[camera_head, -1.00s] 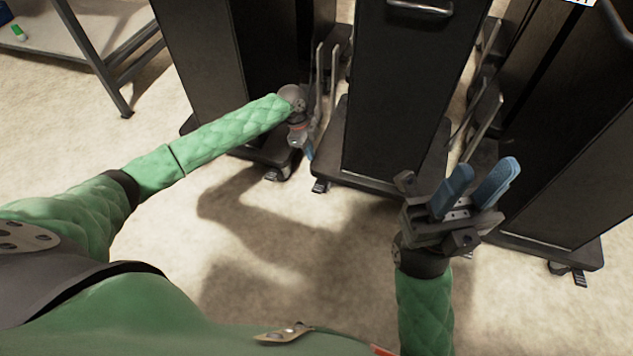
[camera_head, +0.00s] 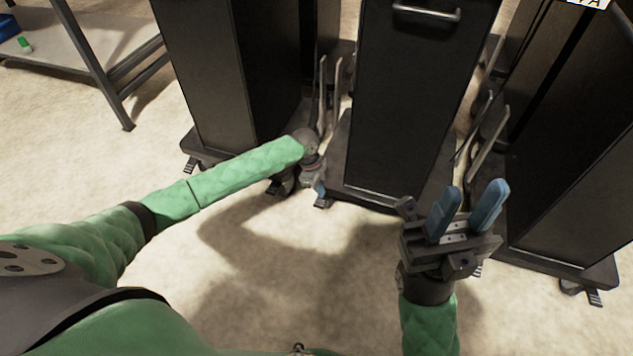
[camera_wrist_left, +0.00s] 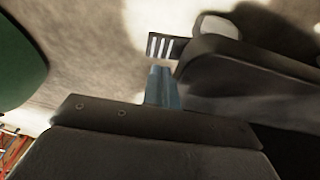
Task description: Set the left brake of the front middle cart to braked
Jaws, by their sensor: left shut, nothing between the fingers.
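The front middle cart (camera_head: 415,105) is a tall black cabinet on a dark base with small pedals at its lower edge. Its left brake pedal (camera_head: 323,202) sticks out at the base's left front corner. In the left wrist view, a striped pedal (camera_wrist_left: 162,46) juts from a dark base edge. My right gripper (camera_head: 466,212) is open and empty before the cart's right side.
Black carts stand to the left (camera_head: 235,75) and right (camera_head: 575,150), with upright metal bars (camera_head: 328,95) in the narrow gaps. A grey shelf table (camera_head: 105,45) is at the upper left. The floor in front is clear.

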